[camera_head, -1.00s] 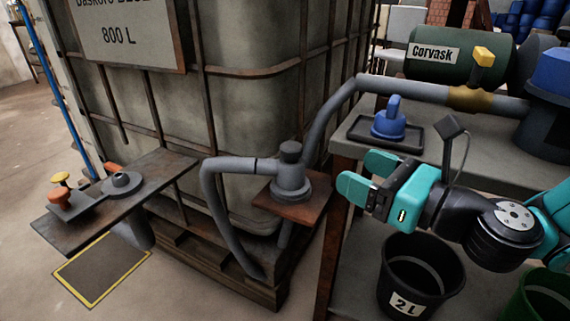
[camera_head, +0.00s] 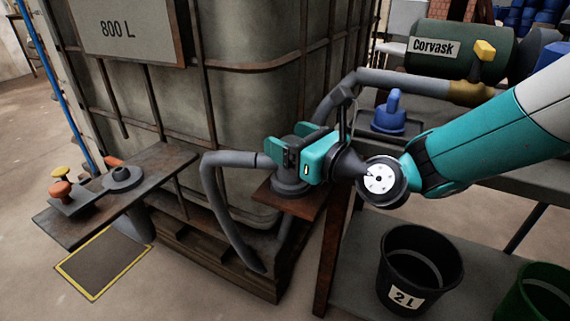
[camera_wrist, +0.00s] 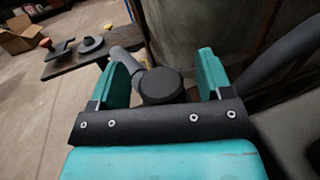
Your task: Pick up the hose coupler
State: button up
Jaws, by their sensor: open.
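The hose coupler (camera_head: 290,187) is a grey upright fitting with a grey hose (camera_head: 214,195) leaving its left side. It sits on a rusty bracket plate (camera_head: 297,206) in front of the big tank. My gripper (camera_head: 302,149) is at its top and hides much of it in the head view. In the wrist view the coupler's round dark cap (camera_wrist: 161,86) lies between the two teal fingers of my gripper (camera_wrist: 162,62). The fingers are open, with a gap visible on both sides of the cap; contact lower down cannot be told.
A caged tank (camera_head: 240,110) stands close behind the coupler. At left is a shelf (camera_head: 100,213) with orange and yellow knobs. At right, a bench holds a blue-handled fitting (camera_head: 389,115) and a pipe; a black bucket (camera_head: 420,268) stands lower down.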

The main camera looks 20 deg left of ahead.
jog(key=c, duration=1.1)
jog(key=shift+o, duration=0.2)
jog(key=shift+r, duration=0.1)
